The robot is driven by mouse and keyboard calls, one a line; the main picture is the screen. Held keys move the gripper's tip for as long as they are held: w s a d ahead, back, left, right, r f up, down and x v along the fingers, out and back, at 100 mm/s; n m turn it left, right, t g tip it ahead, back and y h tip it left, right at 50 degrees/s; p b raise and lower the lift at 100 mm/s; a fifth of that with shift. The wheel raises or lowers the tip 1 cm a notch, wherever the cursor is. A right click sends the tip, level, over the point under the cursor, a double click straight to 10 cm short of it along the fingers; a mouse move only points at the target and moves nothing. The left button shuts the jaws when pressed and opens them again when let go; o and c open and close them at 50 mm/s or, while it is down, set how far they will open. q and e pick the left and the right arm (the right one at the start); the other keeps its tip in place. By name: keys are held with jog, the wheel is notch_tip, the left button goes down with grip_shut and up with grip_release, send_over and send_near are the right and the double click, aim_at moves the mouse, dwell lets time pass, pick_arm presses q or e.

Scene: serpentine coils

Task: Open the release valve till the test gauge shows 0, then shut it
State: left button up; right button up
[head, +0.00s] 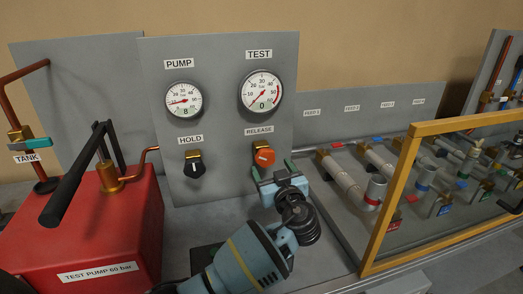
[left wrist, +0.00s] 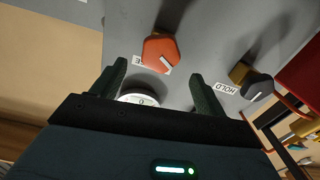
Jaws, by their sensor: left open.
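The test gauge (head: 262,92) on the grey panel shows 0 in its window, its needle at the low end of the dial. The orange-red release valve knob (head: 264,157) sits below it, with a white mark turned at a slant. My left gripper (head: 273,170) is open just below and in front of the knob. In the left wrist view the knob (left wrist: 160,50) lies ahead of and between the two spread fingertips, with no visible contact. The gauge (left wrist: 138,99) is partly hidden there behind the gripper body. My right gripper is not in view.
The pump gauge (head: 184,100) shows 8. The black hold knob (head: 195,165) is left of the release knob. A red test pump (head: 95,225) with a black lever stands at left. A yellow frame (head: 400,180) and pipes (head: 345,180) are at right.

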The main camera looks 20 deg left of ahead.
aim_at(266, 157)
pick_arm(q)
jog(key=shift+s+d+r, duration=0.1)
jog(key=shift+s, duration=0.05)
jog(key=shift+w, duration=0.2)
jog(key=x, duration=0.5)
jog(key=shift+a, duration=0.2)
jog(key=shift+x, duration=1.1)
jog(key=shift+c, duration=0.4)
